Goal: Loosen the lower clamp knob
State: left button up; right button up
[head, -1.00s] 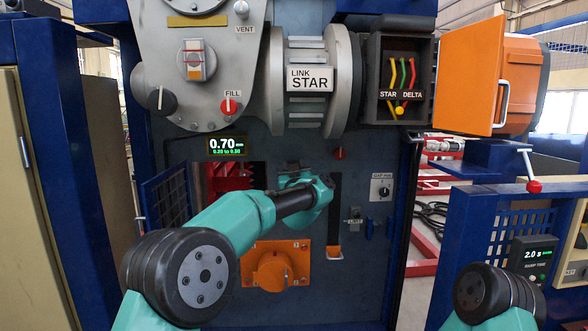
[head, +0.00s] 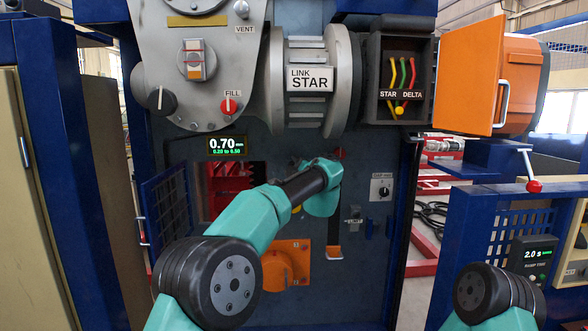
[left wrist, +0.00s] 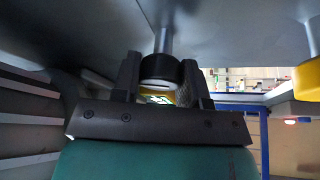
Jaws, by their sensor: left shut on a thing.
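In the left wrist view a black round knob (left wrist: 158,68) with a pale face mark sits on a grey shaft. The fingers of my left gripper (left wrist: 160,82) stand on either side of it, shut on it. In the head view this gripper and the knob are hidden behind my left arm's teal end, in front of the dark machine panel (head: 225,185). I cannot tell from the head view which clamp knob it is. My right gripper is out of view.
An orange switch plate (head: 297,251) and an orange-tipped lever (head: 334,252) are below. A mesh door (head: 166,208) is at left.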

pick_arm(q)
jog(key=shift+n+g, duration=0.5)
jog(key=shift+n, duration=0.7)
jog(key=o, duration=0.9)
jog(key=v, duration=1.7)
jog(key=shift+s+d, duration=0.15)
jog(key=shift+d, duration=0.05)
